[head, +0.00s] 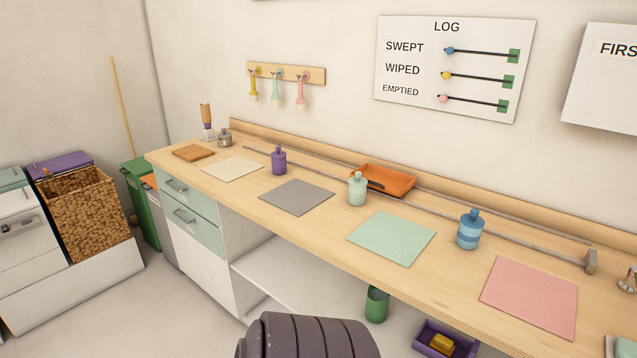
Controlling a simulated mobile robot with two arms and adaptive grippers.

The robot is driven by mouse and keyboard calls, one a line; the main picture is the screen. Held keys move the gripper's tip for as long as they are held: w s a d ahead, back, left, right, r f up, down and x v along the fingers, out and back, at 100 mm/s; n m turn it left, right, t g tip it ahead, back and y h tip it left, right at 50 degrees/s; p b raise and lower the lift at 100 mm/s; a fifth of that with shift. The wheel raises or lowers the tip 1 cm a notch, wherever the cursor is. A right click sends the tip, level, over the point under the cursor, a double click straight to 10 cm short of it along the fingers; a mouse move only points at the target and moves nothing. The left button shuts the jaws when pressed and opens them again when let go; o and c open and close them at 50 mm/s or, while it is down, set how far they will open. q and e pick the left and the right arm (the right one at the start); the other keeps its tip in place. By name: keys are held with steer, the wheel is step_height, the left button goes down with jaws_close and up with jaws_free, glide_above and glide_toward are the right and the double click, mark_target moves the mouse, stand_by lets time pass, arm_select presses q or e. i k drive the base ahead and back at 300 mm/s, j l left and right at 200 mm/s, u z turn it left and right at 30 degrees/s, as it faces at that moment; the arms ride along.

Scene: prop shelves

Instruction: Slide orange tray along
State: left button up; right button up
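The orange tray (398,183) sits at the back of the long wooden counter, against the low wooden backboard. A thin grey rail (510,238) runs lengthwise along the counter, and the tray is at or just behind it; I cannot tell whether they touch. A dark bar shows at the tray's front left. A mint bottle (357,190) stands in front of the tray and hides a little of its left front. Neither of my grippers shows; a dark ribbed part of my own arm is at the bottom centre.
On the counter (330,228), a purple bottle (279,161) stands left of the tray and a blue striped bottle (469,230) right. Grey (296,197), mint (392,238) and pink (530,296) mats lie flat in front. A grey end block (591,261) stands at the rail's right end.

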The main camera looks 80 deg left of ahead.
mark_target(396, 184)
steer(key=u, duration=2.35)
steer(key=i+j, duration=0.1)
steer(key=j, duration=0.25)
steer(key=i+j+u, duration=0.1)
steer(key=j, duration=0.25)
steer(key=i+j+u, duration=0.1)
steer(key=j, duration=0.25)
steer(key=i, duration=0.05)
